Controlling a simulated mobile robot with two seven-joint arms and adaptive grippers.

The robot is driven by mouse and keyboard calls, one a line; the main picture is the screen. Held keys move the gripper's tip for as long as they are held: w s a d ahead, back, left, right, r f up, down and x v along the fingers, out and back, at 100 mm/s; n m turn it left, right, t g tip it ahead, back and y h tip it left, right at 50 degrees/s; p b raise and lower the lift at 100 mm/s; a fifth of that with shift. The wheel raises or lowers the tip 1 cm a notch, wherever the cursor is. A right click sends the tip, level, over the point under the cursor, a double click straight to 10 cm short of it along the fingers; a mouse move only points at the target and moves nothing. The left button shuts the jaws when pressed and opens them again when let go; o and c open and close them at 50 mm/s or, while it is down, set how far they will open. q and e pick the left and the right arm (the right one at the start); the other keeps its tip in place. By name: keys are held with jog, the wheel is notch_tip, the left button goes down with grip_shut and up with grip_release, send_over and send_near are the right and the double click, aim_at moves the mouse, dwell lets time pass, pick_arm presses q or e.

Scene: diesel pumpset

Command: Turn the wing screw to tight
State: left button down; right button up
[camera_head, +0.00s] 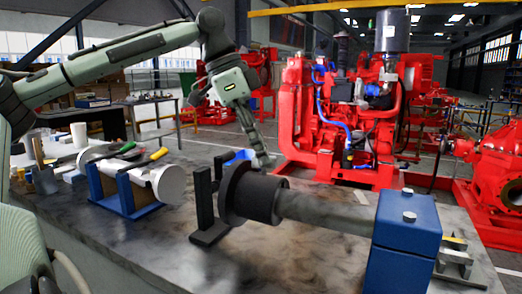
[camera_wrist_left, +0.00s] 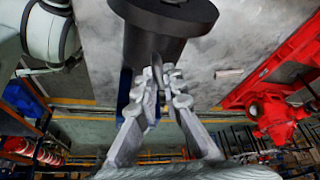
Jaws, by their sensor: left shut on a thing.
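A dark round collar (camera_head: 255,193) sits at the left end of a grey shaft (camera_head: 330,210) on the bench. It also shows in the left wrist view (camera_wrist_left: 160,35). My left gripper (camera_head: 262,160) reaches down at the far side of the collar. In the left wrist view its fingertips (camera_wrist_left: 161,80) are close together on a thin wing, seemingly the wing screw (camera_wrist_left: 157,62), at the collar's edge. Most of the screw is hidden by the fingers, and I cannot make it out in the head view. My right gripper is not in view.
A blue block (camera_head: 408,230) holds the shaft's right end. A black stand (camera_head: 205,205) is left of the collar. A white cylinder (camera_head: 168,184) with tools rests in a blue cradle (camera_head: 125,192) further left. A red engine (camera_head: 345,110) stands behind the bench.

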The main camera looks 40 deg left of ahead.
pick_arm(q)
jog(key=m, duration=0.2)
jog(key=m+g, duration=0.1)
jog(key=m, duration=0.1)
jog(key=shift+w+m+g+h, duration=0.15)
jog(key=shift+m+g+h, duration=0.15)
jog(key=shift+m+h, duration=0.1)
dwell(0.4)
jog(key=c, duration=1.6)
grip_release()
jog(key=shift+c, duration=0.2)
jog(key=v, duration=1.2)
jog(key=shift+a, duration=0.1)
